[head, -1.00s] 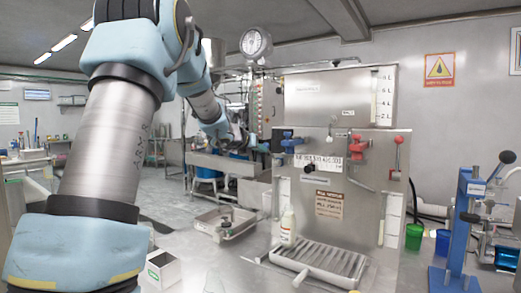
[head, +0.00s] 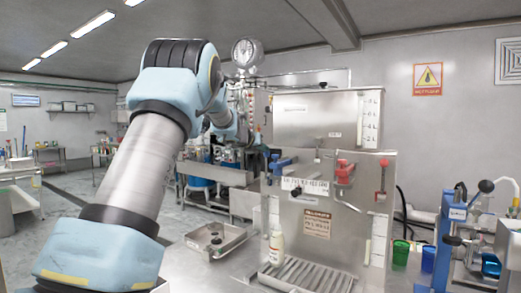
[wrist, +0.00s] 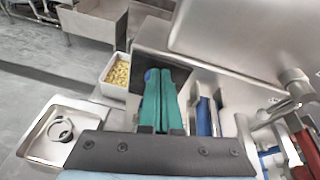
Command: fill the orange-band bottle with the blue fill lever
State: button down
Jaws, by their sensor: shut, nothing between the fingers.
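A pale bottle (head: 276,248) stands upright at the left rear of the slatted drip tray, in front of the steel filling machine; I cannot make out its band colour. The blue fill lever (head: 283,163) sticks out from the machine's front, above the bottle. In the wrist view, the blue lever (wrist: 206,116) lies just right of my fingers, apart from them. My gripper (wrist: 158,74) has its teal fingers together, with nothing between them. In the head view the gripper is small and hard to separate from the background, left of the blue lever.
A red lever (head: 345,171) sits right of the blue one. A metal tray (head: 216,240) lies left of the machine. A white container of pale yellow pieces (wrist: 118,75) shows in the wrist view. Green and blue cups (head: 401,254) and a blue stand (head: 446,240) are at the right.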

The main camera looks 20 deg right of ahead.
jog(key=shift+w+d+r, duration=0.1)
jog(key=shift+w+d, duration=0.4)
dwell(0.4)
